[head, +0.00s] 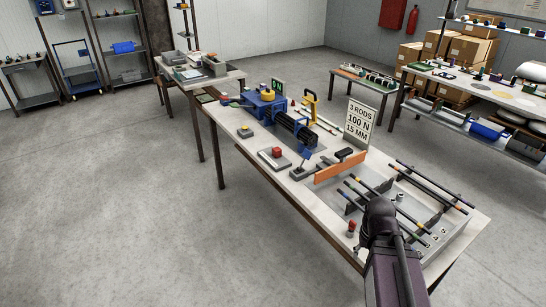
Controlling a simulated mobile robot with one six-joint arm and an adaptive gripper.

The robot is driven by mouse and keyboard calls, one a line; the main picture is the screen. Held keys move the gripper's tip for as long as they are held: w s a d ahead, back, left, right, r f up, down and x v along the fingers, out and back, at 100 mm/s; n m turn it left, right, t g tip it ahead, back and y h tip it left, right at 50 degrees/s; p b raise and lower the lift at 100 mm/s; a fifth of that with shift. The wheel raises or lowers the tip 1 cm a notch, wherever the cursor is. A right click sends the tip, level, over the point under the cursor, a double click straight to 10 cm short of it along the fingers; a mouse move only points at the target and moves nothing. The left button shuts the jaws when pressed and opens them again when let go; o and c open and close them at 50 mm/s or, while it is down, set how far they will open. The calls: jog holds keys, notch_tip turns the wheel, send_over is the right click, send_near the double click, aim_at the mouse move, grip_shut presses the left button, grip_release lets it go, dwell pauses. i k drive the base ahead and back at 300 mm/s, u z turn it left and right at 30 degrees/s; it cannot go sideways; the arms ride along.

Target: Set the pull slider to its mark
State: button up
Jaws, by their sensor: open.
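A long workbench (283,187) carries a rod extrusion line. A red block on a grey plate (276,154) and a small yellow knob on a dark base (245,131) sit near the bench's left edge. I cannot tell which part is the pull slider, and its mark is too small to make out. My gripper (360,246) is over the near right end of the bench, mostly hidden by my dark arm; no held object shows.
A sign (359,121) reads 3 RODS, 100 N, 15 MM. An orange bar (340,167) stands across the bench. Racks with dark rods (431,185) and a small red-topped item (351,228) are near my arm. The floor (110,200) left of the bench is clear.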

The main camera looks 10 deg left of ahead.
aim_at(276, 152)
jog(key=u, duration=0.45)
jog(key=k, duration=1.25)
jog(key=u, duration=0.8)
jog(key=i, duration=1.65)
jog(key=z, duration=0.9)
jog(key=i, duration=0.4)
jog(key=z, duration=0.1)
